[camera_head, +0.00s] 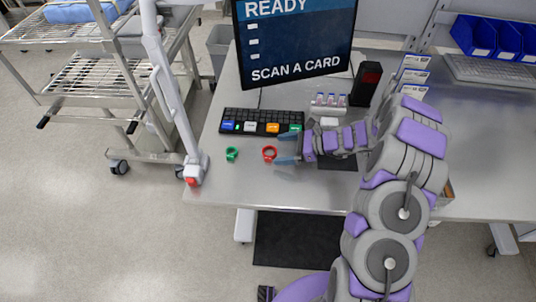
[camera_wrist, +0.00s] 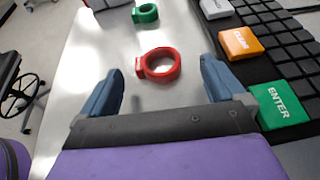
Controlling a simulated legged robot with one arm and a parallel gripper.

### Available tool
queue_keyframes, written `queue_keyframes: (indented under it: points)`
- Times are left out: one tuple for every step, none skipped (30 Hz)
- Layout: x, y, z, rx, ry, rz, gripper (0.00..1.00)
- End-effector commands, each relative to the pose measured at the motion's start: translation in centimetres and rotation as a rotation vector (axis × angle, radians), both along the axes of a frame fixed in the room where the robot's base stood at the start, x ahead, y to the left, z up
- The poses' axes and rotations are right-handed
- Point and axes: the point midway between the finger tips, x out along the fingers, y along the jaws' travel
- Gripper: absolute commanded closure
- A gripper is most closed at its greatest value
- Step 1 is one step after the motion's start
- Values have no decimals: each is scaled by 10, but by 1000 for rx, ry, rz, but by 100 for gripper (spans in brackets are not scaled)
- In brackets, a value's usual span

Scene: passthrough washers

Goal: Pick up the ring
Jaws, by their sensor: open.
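A red ring (camera_head: 269,153) with a small tab lies on the metal table (camera_head: 235,185). A green ring (camera_head: 232,154) of the same kind lies to its left. My gripper (camera_head: 284,150) is open and empty, just right of the red ring in the head view. In the wrist view the red ring (camera_wrist: 161,65) lies ahead of and between my two blue fingers (camera_wrist: 168,85), apart from both. The green ring (camera_wrist: 146,13) is farther off beyond it.
A black keyboard (camera_head: 262,121) with coloured keys is behind the rings; in the wrist view its green ENTER key (camera_wrist: 278,104) is close to my right finger. A monitor (camera_head: 295,40) and a row of vials (camera_head: 328,101) stand behind. A white pole stands at the table's left edge.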

Motion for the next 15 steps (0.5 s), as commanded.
queue_keyframes:
  points:
    - [-1,7,-5,-1,2,2,4]
    - [-2,11,-8,-1,1,3,4]
    - [-2,16,-10,-2,1,2,4]
    - [-3,20,-12,-2,1,2,4]
    - [-2,23,-14,-1,0,1,4]
    - [-1,28,-15,-1,0,1,4]
    - [-1,31,-16,-1,0,1,4]
    - [-1,33,-17,0,-1,0,4]
    - [0,36,-17,0,0,-1,4]
    - [0,37,-18,0,0,-1,4]
    - [0,38,-18,-1,0,-1,4]
    - [0,39,-18,-1,0,-1,4]
    - [0,39,-18,-1,0,-1,4]
    - [0,39,-18,-1,0,-1,4]
    - [0,39,-18,0,0,-1,4]
